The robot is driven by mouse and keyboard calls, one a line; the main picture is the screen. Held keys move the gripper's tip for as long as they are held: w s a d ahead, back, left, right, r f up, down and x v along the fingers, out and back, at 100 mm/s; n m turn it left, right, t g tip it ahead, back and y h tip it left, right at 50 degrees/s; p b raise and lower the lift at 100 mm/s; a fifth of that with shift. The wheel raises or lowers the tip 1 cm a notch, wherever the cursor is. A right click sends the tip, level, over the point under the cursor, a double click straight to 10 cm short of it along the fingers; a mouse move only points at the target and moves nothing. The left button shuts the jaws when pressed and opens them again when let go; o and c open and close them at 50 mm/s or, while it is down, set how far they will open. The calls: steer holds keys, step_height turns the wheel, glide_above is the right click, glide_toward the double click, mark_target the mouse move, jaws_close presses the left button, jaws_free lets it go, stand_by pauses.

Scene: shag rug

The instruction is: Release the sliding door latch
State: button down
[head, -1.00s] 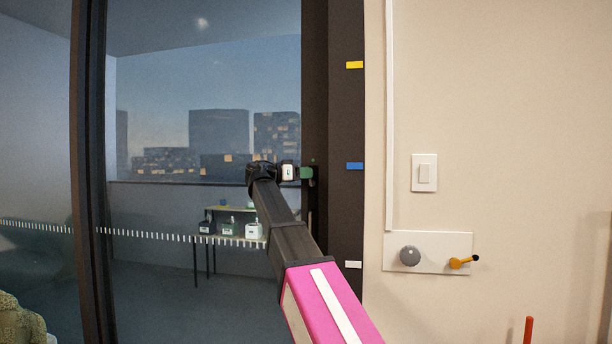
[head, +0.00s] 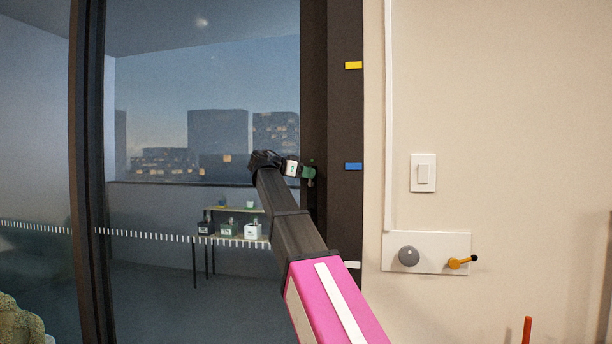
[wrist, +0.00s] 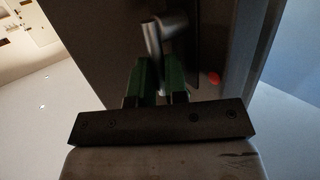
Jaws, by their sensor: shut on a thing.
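The sliding door's latch is a grey metal lever (wrist: 154,45) on the dark door frame, seen in the wrist view. My gripper (wrist: 160,85) has green fingers, one on each side of the lever's lower part, and is shut on it. In the head view my gripper (head: 308,173) is at the dark door stile (head: 315,100), tilted down to the right. The latch is too small and covered to make out there. A red dot (wrist: 213,78) shows on the dark surface right of the lever in the wrist view.
Right of the door, the frame carries yellow (head: 353,65), blue (head: 353,166) and white marks. The wall holds a light switch (head: 423,173) and a plate with a grey knob (head: 409,256) and an orange lever (head: 460,262). Behind the glass stands a shelf (head: 232,209) with several pots.

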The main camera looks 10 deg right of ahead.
stand_by(0.3)
steer(key=c, duration=1.4)
jaws_free()
steer(key=v, duration=1)
steer(key=shift+s+a+r, duration=0.15)
steer(key=shift+a+r, duration=0.1)
steer(key=shift+a, duration=0.05)
steer(key=shift+a, duration=0.15)
